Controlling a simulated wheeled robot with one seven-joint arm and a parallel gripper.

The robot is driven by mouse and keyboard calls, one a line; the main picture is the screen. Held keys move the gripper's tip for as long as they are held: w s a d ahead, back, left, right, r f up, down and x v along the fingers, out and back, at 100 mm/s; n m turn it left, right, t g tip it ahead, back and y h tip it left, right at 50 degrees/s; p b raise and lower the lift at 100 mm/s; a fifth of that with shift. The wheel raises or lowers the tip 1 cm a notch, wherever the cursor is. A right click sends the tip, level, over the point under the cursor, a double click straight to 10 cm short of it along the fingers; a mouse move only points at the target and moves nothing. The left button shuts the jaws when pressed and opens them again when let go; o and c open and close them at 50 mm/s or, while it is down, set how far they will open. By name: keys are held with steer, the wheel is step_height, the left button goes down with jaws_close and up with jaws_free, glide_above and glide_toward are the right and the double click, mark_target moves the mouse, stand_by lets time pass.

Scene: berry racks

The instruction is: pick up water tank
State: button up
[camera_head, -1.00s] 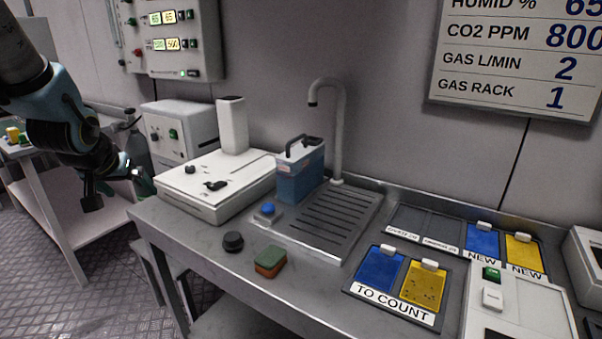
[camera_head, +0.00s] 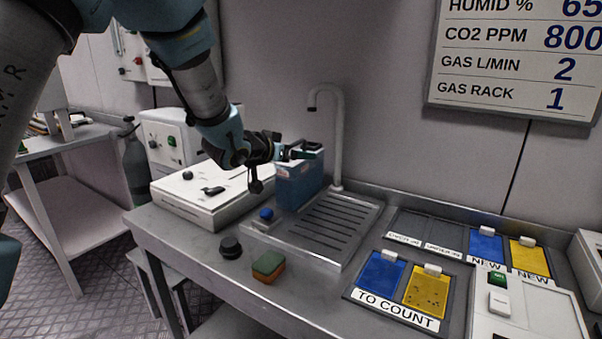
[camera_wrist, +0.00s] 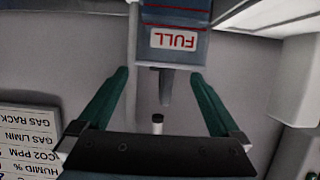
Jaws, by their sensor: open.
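The water tank (camera_head: 299,187) is a blue box standing upright at the left end of the grey drain tray (camera_head: 322,225), under the tap. In the wrist view the tank (camera_wrist: 176,18) is upside down in the picture, with a white label reading FULL in red. My gripper (camera_head: 302,152) is at the top of the tank and covers its dark handle in the head view. In the wrist view my gripper (camera_wrist: 160,76) has its two green fingers spread, with nothing seen clamped between them. I cannot tell whether the fingers touch the tank.
The curved tap (camera_head: 340,130) rises close behind and right of the tank. A white box-shaped device (camera_head: 210,190) stands to the left. A blue button (camera_head: 266,214), a black knob (camera_head: 231,247) and a sponge (camera_head: 268,266) are in front.

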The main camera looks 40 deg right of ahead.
steer(key=shift+w+p+x, duration=0.15)
steer(key=shift+p+x, duration=0.25)
steer(key=shift+x, duration=0.95)
steer(key=shift+w+p+x, duration=0.15)
steer(key=shift+p+x, duration=0.25)
steer(key=shift+x, duration=1)
steer(key=shift+a+f, duration=0.15)
steer(key=shift+a, duration=0.05)
jaws_close()
